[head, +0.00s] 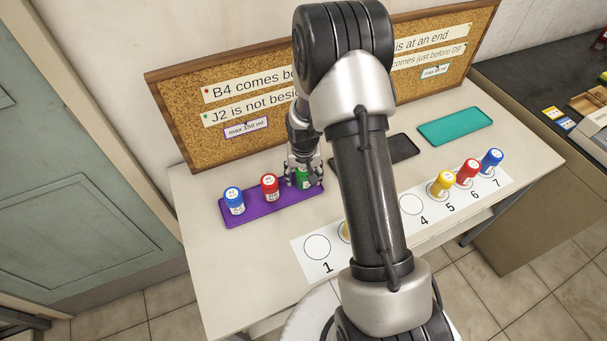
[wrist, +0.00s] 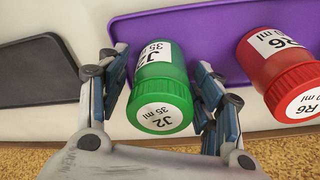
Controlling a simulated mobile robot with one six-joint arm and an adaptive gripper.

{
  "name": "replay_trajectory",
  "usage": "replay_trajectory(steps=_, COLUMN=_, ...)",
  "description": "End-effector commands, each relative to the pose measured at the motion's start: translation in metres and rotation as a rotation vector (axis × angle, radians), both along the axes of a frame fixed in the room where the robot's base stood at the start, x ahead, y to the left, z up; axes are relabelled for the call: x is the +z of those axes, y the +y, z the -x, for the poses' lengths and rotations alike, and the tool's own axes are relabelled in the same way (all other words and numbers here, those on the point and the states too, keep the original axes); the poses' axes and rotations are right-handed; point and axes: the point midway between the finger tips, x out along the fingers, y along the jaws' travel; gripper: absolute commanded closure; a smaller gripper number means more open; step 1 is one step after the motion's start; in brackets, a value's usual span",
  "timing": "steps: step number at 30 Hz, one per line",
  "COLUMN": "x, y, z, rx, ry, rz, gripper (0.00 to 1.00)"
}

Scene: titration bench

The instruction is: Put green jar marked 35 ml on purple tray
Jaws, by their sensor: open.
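The green jar (wrist: 163,80), labelled J2 and 35 ml, stands at one end of the purple tray in the wrist view. In the head view the green jar (head: 303,178) is at the tray's right end, partly hidden by my gripper (head: 305,172). The purple tray (head: 262,214) lies at the left of the table, below the cork board. In the wrist view my gripper (wrist: 165,115) is open, with one finger on each side of the green jar and small gaps showing. Whether the jar's base rests fully on the tray is hard to tell.
A red jar R6 (wrist: 283,75) and a blue jar (head: 234,200) share the purple tray. A black tray (head: 404,148) and a teal tray (head: 455,126) lie to the right. A numbered white strip (head: 290,244) at the front holds several jars. The cork board (head: 185,130) stands close behind.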

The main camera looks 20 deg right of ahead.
Motion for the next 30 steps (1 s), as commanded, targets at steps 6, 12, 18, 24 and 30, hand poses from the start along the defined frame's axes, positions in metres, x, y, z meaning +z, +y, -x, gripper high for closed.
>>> replay_trajectory(steps=6, x=0.000, y=0.000, z=0.000, rx=0.000, ry=0.000, rz=0.000, gripper=0.40)
replay_trajectory(steps=12, x=0.017, y=0.000, z=0.001, rx=0.000, ry=-0.002, rz=0.001, gripper=0.40)
replay_trajectory(steps=18, x=0.060, y=0.003, z=0.006, rx=0.000, ry=-0.004, rz=0.001, gripper=0.40)
replay_trajectory(steps=24, x=0.099, y=0.005, z=0.013, rx=0.000, ry=-0.002, rz=0.000, gripper=0.40)
replay_trajectory(steps=30, x=0.120, y=0.007, z=0.016, rx=0.000, ry=-0.001, rz=0.000, gripper=0.40)
